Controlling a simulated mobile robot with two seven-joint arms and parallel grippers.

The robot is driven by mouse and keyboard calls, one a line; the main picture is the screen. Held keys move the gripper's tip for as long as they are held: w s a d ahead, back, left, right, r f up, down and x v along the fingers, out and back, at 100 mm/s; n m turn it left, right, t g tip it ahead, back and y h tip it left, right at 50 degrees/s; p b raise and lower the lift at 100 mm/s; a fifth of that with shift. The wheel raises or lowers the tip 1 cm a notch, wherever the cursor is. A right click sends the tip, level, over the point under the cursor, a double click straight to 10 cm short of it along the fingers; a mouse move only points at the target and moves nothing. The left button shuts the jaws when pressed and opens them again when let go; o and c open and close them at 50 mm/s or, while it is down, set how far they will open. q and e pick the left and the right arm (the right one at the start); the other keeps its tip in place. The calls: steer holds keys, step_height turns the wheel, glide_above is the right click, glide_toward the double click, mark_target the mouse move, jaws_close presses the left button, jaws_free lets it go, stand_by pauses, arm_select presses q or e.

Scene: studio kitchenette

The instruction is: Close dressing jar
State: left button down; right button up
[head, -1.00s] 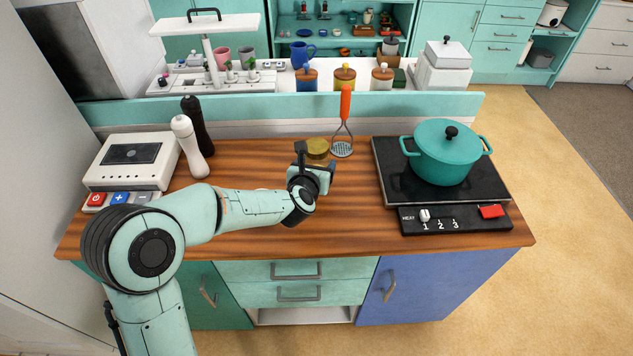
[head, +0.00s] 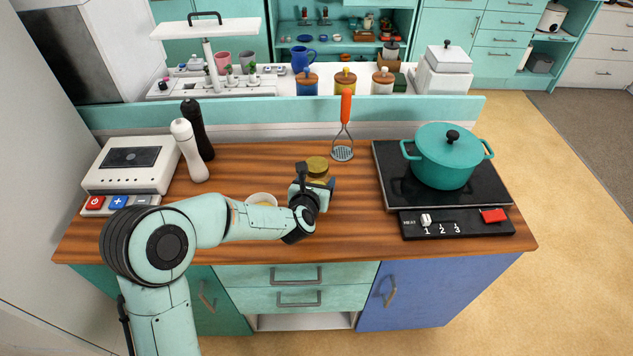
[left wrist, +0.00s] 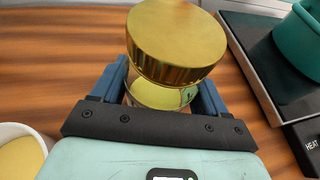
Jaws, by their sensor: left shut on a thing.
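The dressing jar (head: 320,181) is a clear glass jar with yellow contents and a gold lid (head: 317,164). In the left wrist view the jar body (left wrist: 160,95) sits between the blue fingers of my left gripper (left wrist: 160,92), which is shut on it below the lid. The gold lid (left wrist: 175,42) lies over the jar's top. I cannot tell whether it is fully seated. In the head view my left gripper (head: 314,184) covers part of the jar, over the middle of the wooden counter. My right gripper is not in view.
A white bowl (head: 262,198) with yellow contents stands left of the jar, partly behind my arm. A teal pot (head: 445,160) sits on the black hob (head: 390,180) to the right. A masher (head: 344,130) and two mills (head: 190,150) stand behind. Counter right of the jar is clear.

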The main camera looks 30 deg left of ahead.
arm_select(q)
steer(key=shift+f, duration=0.15)
jaws_free()
steer(key=shift+r, duration=0.3)
steer(key=v, duration=1.1)
steer(key=shift+s+r, duration=0.1)
steer(key=shift+s, duration=0.35)
steer(key=shift+d, duration=0.1)
